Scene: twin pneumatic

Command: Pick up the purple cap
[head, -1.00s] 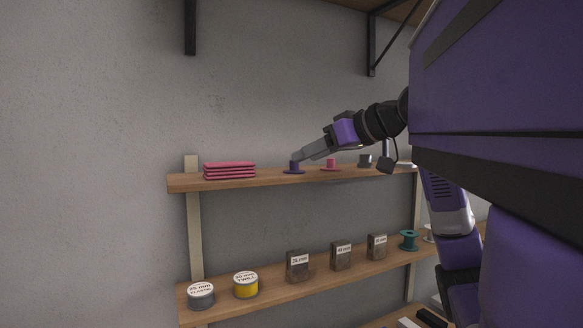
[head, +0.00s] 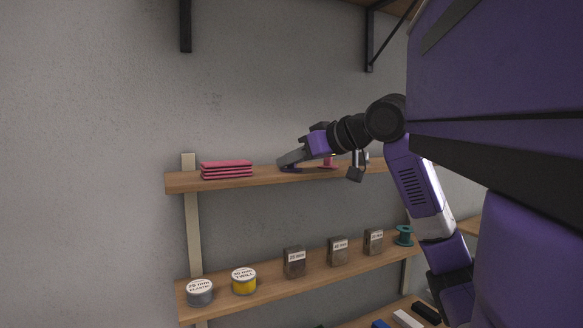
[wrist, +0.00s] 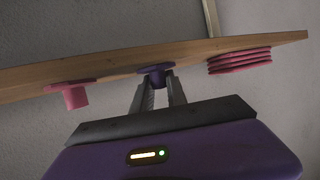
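The purple cap (wrist: 157,72) sits on the upper wooden shelf (wrist: 110,69), its flat brim on the board. In the wrist view the two grey fingers of my gripper (wrist: 159,92) are apart, one on each side of the cap's crown. I cannot tell if they press on it. In the head view my gripper (head: 284,164) is low over the shelf and hides most of the cap; a bit of purple brim (head: 289,170) shows below it.
A pink cap (wrist: 72,93) stands close beside the purple one. A stack of folded pink cloth (head: 227,170) lies on the shelf's left end. The lower shelf (head: 270,285) holds tins (head: 244,281), labelled boxes (head: 294,262) and a green spool (head: 404,236).

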